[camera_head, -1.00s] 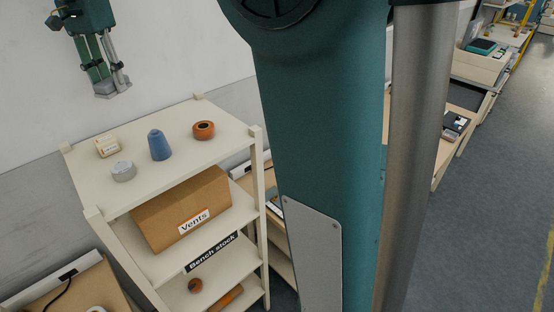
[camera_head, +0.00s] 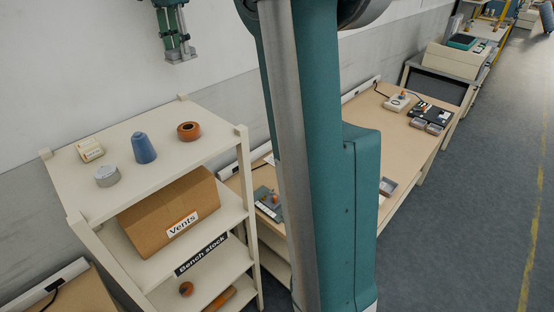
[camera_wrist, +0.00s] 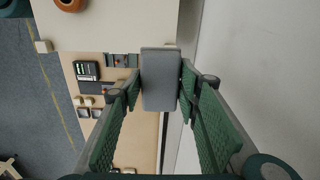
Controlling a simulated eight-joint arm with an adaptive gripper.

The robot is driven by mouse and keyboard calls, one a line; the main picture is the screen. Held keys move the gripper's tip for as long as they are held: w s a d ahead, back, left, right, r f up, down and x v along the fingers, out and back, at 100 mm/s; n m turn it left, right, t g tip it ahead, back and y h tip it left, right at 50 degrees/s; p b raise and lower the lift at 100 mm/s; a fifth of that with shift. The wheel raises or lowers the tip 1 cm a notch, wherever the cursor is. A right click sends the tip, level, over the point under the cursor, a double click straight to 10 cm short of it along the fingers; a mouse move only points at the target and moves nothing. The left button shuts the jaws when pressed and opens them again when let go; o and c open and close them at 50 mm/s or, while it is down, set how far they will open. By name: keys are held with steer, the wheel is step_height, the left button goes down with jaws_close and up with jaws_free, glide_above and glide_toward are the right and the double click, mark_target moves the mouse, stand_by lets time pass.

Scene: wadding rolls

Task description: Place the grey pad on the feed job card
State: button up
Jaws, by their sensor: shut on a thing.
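The grey pad (camera_wrist: 159,80) is a plain flat block held between my gripper's (camera_wrist: 160,84) two green fingers in the wrist view. In the head view my gripper (camera_head: 179,48) hangs fingers-down near the wall, high behind the shelf unit, with the grey pad (camera_head: 179,57) at its tips. The pad is clear of any surface. I cannot make out which thing is the feed job card; my arm hides part of the bench.
A carton (camera_head: 160,215) sits below. The long bench (camera_head: 365,118) holds several small items.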

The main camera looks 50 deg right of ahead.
steer(key=w+d+f+b, duration=0.1)
steer(key=d+f, duration=0.3)
steer(key=d, duration=0.6)
steer(key=w+d+f, duration=0.1)
steer(key=d+f, duration=0.2)
steer(key=d, duration=0.7)
steer(key=n, duration=1.8)
glide_above(273, 163)
step_height(273, 163, down, 44)
steer(key=shift+f, duration=0.15)
steer(key=shift+d+f, duration=0.1)
steer(key=shift+f, duration=0.05)
steer(key=shift+f+b, duration=0.35)
steer(key=shift+f, duration=2.65)
steer(key=shift+f, duration=1.85)
